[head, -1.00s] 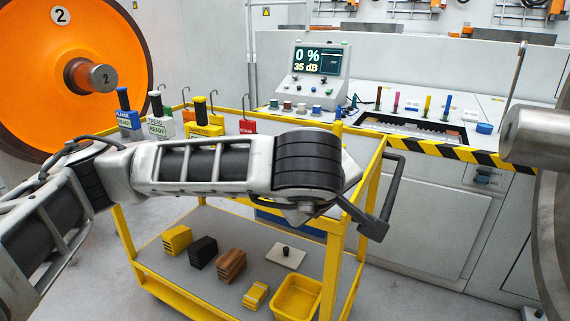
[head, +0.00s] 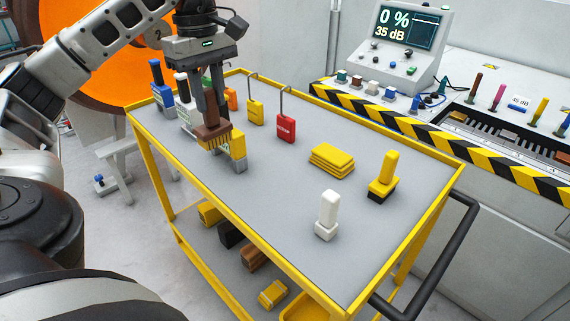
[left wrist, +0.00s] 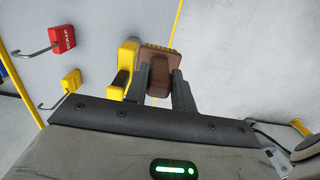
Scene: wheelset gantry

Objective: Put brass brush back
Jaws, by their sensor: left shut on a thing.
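The brass brush (head: 213,138) has a brown body and gold bristles that point down. My left gripper (head: 208,122) is shut on its brown top and holds it over the left part of the cart's grey top (head: 290,200). A yellow-and-grey block (head: 238,150) stands right beside the brush and is partly hidden by it. In the left wrist view the brown brush body (left wrist: 158,76) sits between the fingers, with the yellow block (left wrist: 125,62) close to its left. I cannot tell whether they touch. My right gripper is not in view.
A yellow brush (head: 383,178), a white upright piece (head: 327,215) and a yellow stack (head: 331,160) stand on the cart's right half. Yellow (head: 256,113) and red (head: 285,128) hooked tags and several handled blocks line its back left. The front middle is clear.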

